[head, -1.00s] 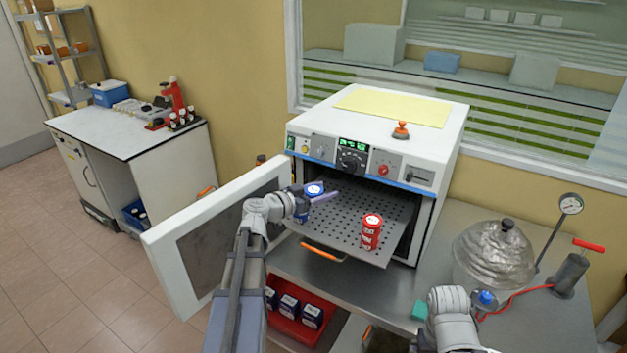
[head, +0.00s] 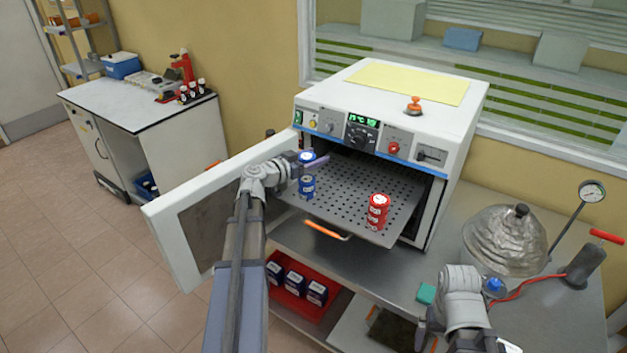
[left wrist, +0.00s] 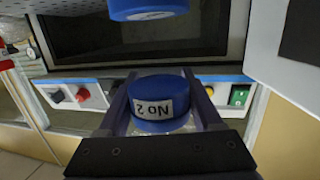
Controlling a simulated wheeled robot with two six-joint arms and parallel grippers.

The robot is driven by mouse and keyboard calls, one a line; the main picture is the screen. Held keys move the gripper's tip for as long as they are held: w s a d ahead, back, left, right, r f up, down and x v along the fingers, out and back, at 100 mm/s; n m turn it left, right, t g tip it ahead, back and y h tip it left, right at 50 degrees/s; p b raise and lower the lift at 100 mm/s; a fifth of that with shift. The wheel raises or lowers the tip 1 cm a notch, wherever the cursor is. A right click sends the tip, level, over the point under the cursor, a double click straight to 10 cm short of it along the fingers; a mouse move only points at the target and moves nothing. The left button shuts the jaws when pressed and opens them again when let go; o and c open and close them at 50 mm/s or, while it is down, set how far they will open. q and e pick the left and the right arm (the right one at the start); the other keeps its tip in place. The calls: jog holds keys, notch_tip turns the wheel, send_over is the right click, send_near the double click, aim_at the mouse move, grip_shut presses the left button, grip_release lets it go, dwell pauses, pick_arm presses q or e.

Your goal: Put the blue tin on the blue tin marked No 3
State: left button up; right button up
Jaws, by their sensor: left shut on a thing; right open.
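My left gripper (head: 306,164) is shut on a blue tin (head: 307,156). In the left wrist view its lid (left wrist: 155,107) sits between the fingers, with a label reading "No 2" upside down. A second blue tin (head: 307,187) stands upright on the perforated oven shelf, just below the held tin in the head view. I cannot tell how large the gap between the tins is. My right gripper (head: 428,341) is open and empty at the front right.
Red tins (head: 377,211) stand on the right of the pulled-out shelf (head: 345,190). The open oven door (head: 170,225) is left of my left arm.

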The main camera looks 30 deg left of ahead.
pick_arm(q)
jog(key=shift+f+b, duration=2.1)
jog(key=shift+f, duration=0.45)
jog(key=shift+r, duration=0.15)
jog(key=o, duration=1.4)
jog(key=shift+r+p, duration=0.15)
jog(key=shift+p, duration=0.15)
jog(key=p+v, duration=0.1)
jog(key=v, duration=1.1)
